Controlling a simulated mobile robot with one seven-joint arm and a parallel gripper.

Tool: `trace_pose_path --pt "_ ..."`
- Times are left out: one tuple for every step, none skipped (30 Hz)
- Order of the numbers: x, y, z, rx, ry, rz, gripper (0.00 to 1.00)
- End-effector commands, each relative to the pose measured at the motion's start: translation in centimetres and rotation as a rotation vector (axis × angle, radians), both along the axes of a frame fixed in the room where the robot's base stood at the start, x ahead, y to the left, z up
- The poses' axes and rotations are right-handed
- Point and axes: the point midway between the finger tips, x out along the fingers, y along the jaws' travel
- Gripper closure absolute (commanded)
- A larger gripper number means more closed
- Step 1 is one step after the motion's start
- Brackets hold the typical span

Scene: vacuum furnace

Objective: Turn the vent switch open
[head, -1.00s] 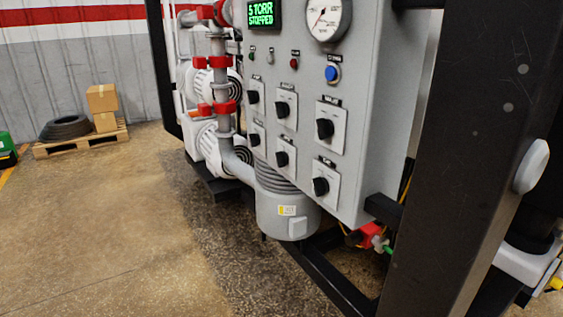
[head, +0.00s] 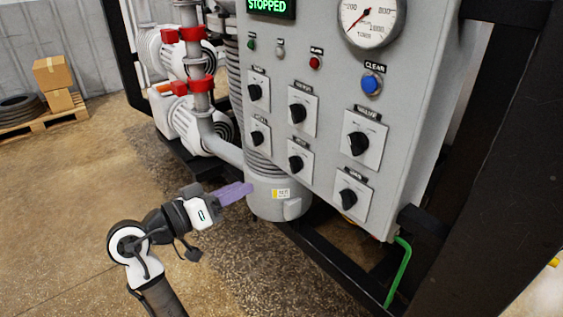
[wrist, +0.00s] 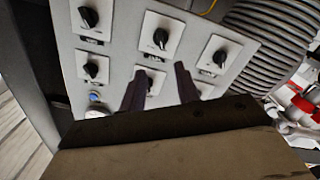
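The grey control panel (head: 325,75) carries several black rotary knobs on white plates, in two rows. Their labels are too small to read surely, so I cannot tell which is the vent switch. The lower-row knobs are at left (head: 257,138), middle (head: 296,163) and right (head: 348,198). My gripper (head: 248,188) is below and left of these knobs in the head view, its purple fingers overlapping the motor housing. In the wrist view, my gripper (wrist: 160,70) has two dark fingers apart with nothing between them, pointing toward the panel, which appears upside down.
A blue button (head: 371,84), a red button (head: 315,63), a pressure gauge (head: 371,20) and a green display reading STOPPED (head: 270,6) are on the panel. A grey motor housing (head: 270,205) stands below it. A black frame post (head: 480,170) stands right.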

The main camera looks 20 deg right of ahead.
Motion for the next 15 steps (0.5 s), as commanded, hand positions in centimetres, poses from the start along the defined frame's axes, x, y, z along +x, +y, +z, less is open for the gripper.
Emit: trace_pose_path --pt "0.2 -0.7 0.1 0.0 0.002 -0.001 0.68" --pt "0.4 -1.1 0.2 -0.002 0.002 -0.002 0.68" --pt "0.6 -1.9 0.2 -0.001 0.002 -0.002 0.68" --pt "0.8 -2.4 0.2 0.0 0.002 -0.001 0.68" --pt "1.0 -3.0 0.3 0.0 0.001 -0.002 0.68" --pt "1.3 -3.9 0.3 0.0 0.002 -0.001 0.68" --pt "1.6 -4.5 0.3 -0.001 0.002 -0.001 0.68" --pt "1.8 -5.1 0.3 -0.001 0.003 -0.001 0.68" --pt "2.1 -5.9 0.4 -0.002 0.001 0.0 0.68" --pt "2.3 -6.5 0.3 0.0 0.001 0.0 0.68" --pt "2.5 -7.1 0.3 0.0 0.001 0.0 0.68" --pt "2.8 -7.8 0.3 -0.001 0.002 0.001 0.68" --pt "3.0 -8.4 0.3 -0.001 0.003 0.001 0.68" --pt "3.2 -8.9 0.3 -0.002 0.001 0.002 0.68" --pt "3.4 -9.5 0.3 0.0 0.0 0.002 0.68"
